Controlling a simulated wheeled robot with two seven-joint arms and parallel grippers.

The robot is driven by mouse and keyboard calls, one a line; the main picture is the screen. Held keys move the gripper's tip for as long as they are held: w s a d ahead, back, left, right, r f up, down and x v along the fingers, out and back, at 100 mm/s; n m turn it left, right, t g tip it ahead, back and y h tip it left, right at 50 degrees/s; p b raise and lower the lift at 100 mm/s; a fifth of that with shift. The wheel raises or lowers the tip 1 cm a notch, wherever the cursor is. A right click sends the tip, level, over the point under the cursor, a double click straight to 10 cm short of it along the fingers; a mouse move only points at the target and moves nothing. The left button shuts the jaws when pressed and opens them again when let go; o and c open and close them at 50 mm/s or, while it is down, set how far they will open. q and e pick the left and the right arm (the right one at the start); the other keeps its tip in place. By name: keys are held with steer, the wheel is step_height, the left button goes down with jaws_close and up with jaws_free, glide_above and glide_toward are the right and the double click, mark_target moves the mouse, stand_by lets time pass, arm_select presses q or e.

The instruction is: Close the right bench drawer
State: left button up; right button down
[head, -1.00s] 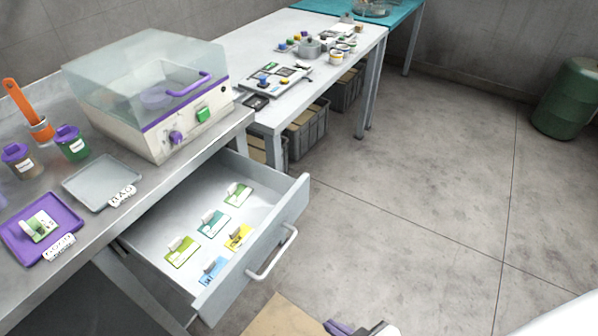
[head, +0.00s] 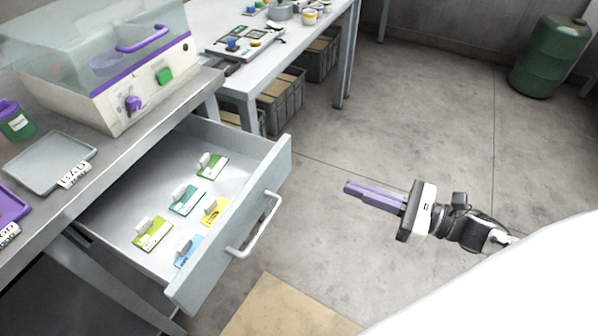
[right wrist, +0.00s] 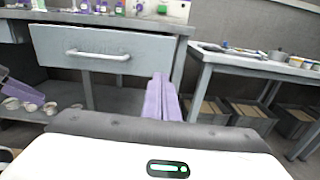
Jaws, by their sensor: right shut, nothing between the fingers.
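The right bench drawer (head: 233,226) stands pulled out from under the metal bench, with a white bar handle (head: 256,228) on its front. Several small coloured cards with pale clips lie inside it. The drawer front and its handle (right wrist: 97,56) also show in the right wrist view, up and to the left of the fingers. My right gripper (head: 347,188) is shut and empty, to the right of the drawer front and apart from it, with its purple fingers pointing left towards it. The purple fingers also show in the right wrist view (right wrist: 162,80). My left gripper is not in the head view.
On the bench stand a machine with a clear lid (head: 110,70), a grey tray (head: 45,160) and a purple tray (head: 8,207). A second table (head: 290,50) with crates below stands behind. A green barrel (head: 550,55) is far right. The floor beside the drawer is clear.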

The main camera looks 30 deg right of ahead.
glide_toward(284, 163)
steer(key=x, duration=0.4)
steer(key=shift+w+a+p, duration=0.1)
steer(key=shift+w+p, duration=0.25)
steer(key=shift+w, duration=0.05)
steer(key=shift+x, duration=0.8)
steer(key=shift+f, duration=0.15)
